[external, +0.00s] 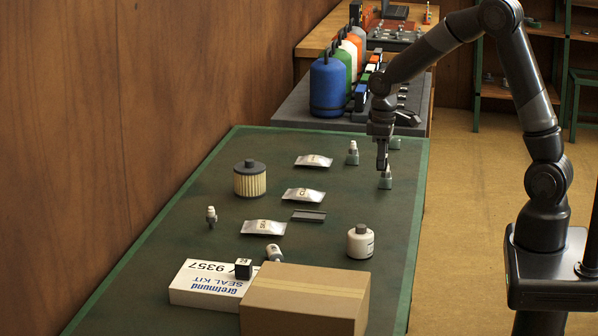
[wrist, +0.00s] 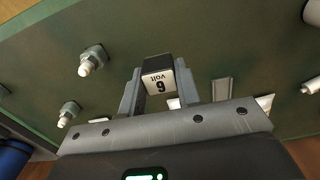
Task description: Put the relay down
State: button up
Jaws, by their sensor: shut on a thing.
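The relay (wrist: 158,80) is a small dark block with a white label reading "6 volt". In the wrist view my gripper (wrist: 160,92) is shut on it, one grey finger on each side. In the external view my gripper (external: 382,166) points down over the far right part of the green worktop (external: 330,190). The relay cannot be made out clearly there. I cannot tell its exact height above the worktop.
Boxes (external: 305,300) fill the near end. Several gas bottles (external: 328,85) stand beyond.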

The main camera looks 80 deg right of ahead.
jog(key=w+a+m, duration=0.2)
jog(key=w+a, duration=0.5)
jog(key=a, duration=0.3)
jog(key=n, duration=0.2)
send_over(304, 234)
notch_tip(304, 234, down, 7)
jog(key=shift+r, duration=0.1)
jog(key=shift+f, duration=1.95)
jog(key=shift+f, duration=0.1)
jog(key=o, duration=1)
jog(key=shift+c, duration=0.2)
